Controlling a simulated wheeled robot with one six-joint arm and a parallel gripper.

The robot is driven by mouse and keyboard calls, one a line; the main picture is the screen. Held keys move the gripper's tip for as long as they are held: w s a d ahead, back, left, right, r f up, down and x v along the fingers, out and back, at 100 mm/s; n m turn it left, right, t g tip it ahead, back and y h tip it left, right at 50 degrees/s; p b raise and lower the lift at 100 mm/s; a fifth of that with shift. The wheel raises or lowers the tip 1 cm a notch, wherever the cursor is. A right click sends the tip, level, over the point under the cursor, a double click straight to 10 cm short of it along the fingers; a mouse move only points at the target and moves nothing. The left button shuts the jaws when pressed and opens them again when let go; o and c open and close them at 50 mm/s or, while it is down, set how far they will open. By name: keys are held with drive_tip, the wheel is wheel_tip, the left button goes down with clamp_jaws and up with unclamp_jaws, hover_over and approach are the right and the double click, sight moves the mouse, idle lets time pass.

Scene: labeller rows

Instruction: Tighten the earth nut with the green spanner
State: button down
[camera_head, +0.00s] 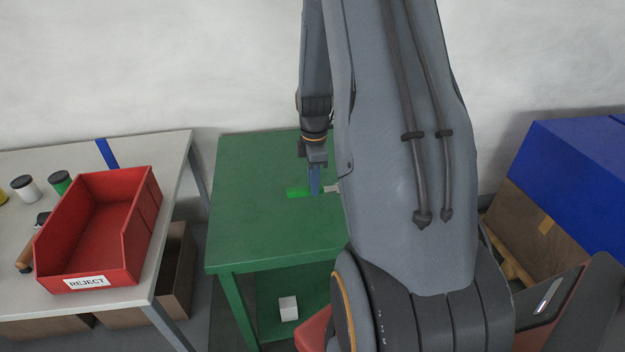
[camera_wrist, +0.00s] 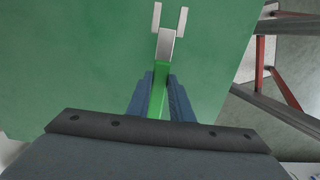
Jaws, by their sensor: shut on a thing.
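The green spanner has a green handle (camera_wrist: 158,98) and a silver open-ended head (camera_wrist: 166,38), which points away from my gripper in the wrist view. My gripper (camera_wrist: 160,84) has its blue fingers on both sides of the handle and is shut on it. In the head view my gripper (camera_head: 314,186) points down at the green table (camera_head: 265,165), with the green handle end (camera_head: 297,192) to its left and the silver head (camera_head: 331,188) to its right. I cannot tell whether the spanner touches the tabletop. No earth nut shows in either view.
A grey table (camera_head: 130,306) at the left holds a red REJECT bin (camera_head: 150,215), pots and a tool. A white block (camera_head: 288,308) sits on the green table's lower shelf. Blue and brown boxes (camera_head: 575,165) stand at the right. My arm hides the table's right side.

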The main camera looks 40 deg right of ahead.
drive_tip(key=shift+f+b, duration=0.9)
drive_tip(key=shift+f, duration=1.55)
drive_tip(key=c, duration=1.5)
unclamp_jaws()
drive_tip(key=shift+r+b, duration=0.85)
drive_tip(key=shift+r, duration=3)
drive_tip(key=s+a+r+m, duration=0.2)
drive_tip(key=s+a+m, duration=0.2)
drive_tip(key=a, duration=0.4)
drive_tip(key=s+a+r+m, duration=0.2)
drive_tip(key=s+a+m, duration=0.1)
drive_tip(key=a, duration=0.5)
drive_tip(key=s+a+r+m+t, duration=0.1)
drive_tip(key=s+a+m, duration=0.3)
drive_tip(key=a, duration=0.3)
drive_tip(key=shift+s+a+r+m, duration=0.35)
drive_tip(key=shift+a+r+m, duration=0.05)
drive_tip(key=shift+m, duration=0.5)
